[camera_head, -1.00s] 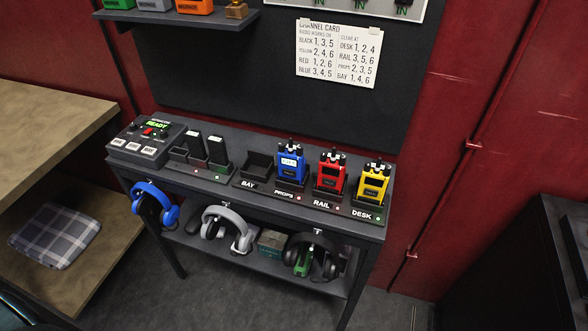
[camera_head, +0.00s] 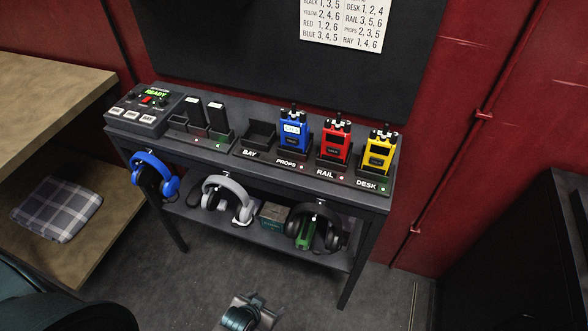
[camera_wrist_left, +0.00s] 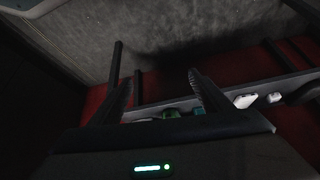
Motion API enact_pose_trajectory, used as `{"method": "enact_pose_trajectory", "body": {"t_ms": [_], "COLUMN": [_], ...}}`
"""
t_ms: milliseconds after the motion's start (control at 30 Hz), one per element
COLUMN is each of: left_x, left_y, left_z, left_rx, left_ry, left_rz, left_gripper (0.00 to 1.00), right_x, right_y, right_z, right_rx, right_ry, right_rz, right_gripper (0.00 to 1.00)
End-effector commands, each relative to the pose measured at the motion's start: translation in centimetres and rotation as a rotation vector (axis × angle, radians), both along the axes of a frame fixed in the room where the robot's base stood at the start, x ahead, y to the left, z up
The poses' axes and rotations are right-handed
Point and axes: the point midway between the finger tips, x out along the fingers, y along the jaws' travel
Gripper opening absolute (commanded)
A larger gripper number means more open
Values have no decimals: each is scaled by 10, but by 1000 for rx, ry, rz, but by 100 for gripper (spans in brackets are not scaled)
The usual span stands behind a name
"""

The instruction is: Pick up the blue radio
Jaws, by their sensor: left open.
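The blue radio (camera_head: 294,131) stands upright in the PROPS slot of the dark bench (camera_head: 230,161) in the head view, with a small label on its front. The red radio (camera_head: 335,143) is in the RAIL slot and the yellow radio (camera_head: 379,152) in the DESK slot. Part of my left gripper (camera_head: 246,311) shows at the bottom edge of the head view, low in front of the bench and well away from the blue radio. In the left wrist view its two fingers (camera_wrist_left: 160,84) are apart with nothing between them. The blue radio cannot be made out there.
The BAY slot (camera_head: 260,134) is empty. A console (camera_head: 146,112) reading READY and a charger with two dark packs (camera_head: 204,118) stand left. Blue (camera_head: 155,176), grey (camera_head: 222,192) and black headphones (camera_head: 315,224) hang along the front. A channel card (camera_head: 345,22) is above.

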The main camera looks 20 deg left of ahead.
Motion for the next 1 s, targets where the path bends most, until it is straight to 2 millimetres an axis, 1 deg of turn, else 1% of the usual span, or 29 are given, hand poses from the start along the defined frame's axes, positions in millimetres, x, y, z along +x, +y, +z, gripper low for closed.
{"method": "enact_pose_trajectory", "body": {"t_ms": [33,67,100,167,200,267,300,333,367,400,467,500,567,667,700,800,900,1000], "left_x": [17,25,35,50,60,75,85,91,97,102,108,110,113,121,126,140,148,153], "left_y": [-2,-3,-4,-4,-5,-5,-5,-5,-5,-4,-3,-1,0,3,4,5,5,5], "left_z": [24,39,59,90,114,152,178,197,215,237,267,285,314,366,387,427,453,469], "left_rx": [-7,-10,-13,-19,-24,-33,-39,-44,-48,-53,-58,-62,-67,-82,-87,-100,-108,-113], "left_ry": [-44,-63,-91,-137,-174,-242,-289,-326,-360,-401,-457,-491,-546,-666,-723,-853,-943,-1004], "left_rz": [6,8,12,19,24,33,40,45,50,56,63,68,77,95,102,117,125,131], "left_gripper": [72,72,72,72,72,72,72,72,72,72,72,72,72,72,72,72,72,72], "right_x": [7,11,16,24,29,36,41,45,48,52,57,60,65,71,73,75,75,76], "right_y": [3,5,7,10,12,15,17,19,20,21,24,25,27,30,31,31,31,31], "right_z": [-3,-3,-2,-2,-2,-1,-1,0,0,1,2,3,4,5,6,7,7,7], "right_rx": [6,8,12,18,22,28,32,34,36,40,43,46,50,55,57,58,58,58], "right_ry": [-16,-26,-39,-58,-71,-89,-102,-110,-119,-128,-141,-149,-162,-178,-183,-188,-189,-189], "right_rz": [1,1,1,2,2,3,3,3,3,3,4,4,4,5,5,5,5,5], "right_gripper": [31,31,31,31,31,31,31,31,31,31,31,31,31,31,31,31,31,31]}}
